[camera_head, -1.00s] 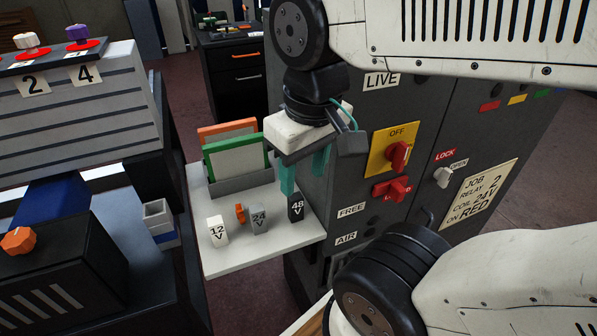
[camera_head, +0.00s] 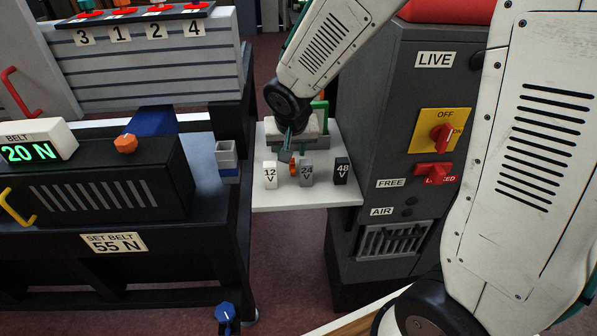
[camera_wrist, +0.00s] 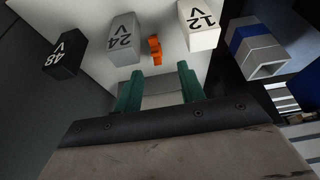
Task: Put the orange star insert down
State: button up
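A small orange piece (camera_head: 293,165), which I take as the orange star insert, stands on the white shelf (camera_head: 300,195) between the 12 V block (camera_head: 270,175) and the 24 V block (camera_head: 306,173). Its star shape is not clear at this size. In the wrist view the orange piece (camera_wrist: 155,50) is apart from my gripper (camera_wrist: 158,68), lying beyond the gap between the two teal fingers. The fingers are spread with nothing between them. In the head view my gripper (camera_head: 288,144) is partly hidden by my wrist.
A 48 V block (camera_head: 341,171) stands at the shelf's right, close to the grey cabinet (camera_head: 385,110). A grey and blue open holder (camera_head: 227,160) is left of the shelf. The belt machine (camera_head: 95,190), with an orange knob (camera_head: 126,143), fills the left.

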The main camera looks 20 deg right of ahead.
aim_at(292, 161)
jog(key=x, duration=0.8)
jog(key=shift+w+d+r, duration=0.1)
jog(key=shift+w+d, duration=0.1)
jog(key=shift+d, duration=0.2)
grip_shut()
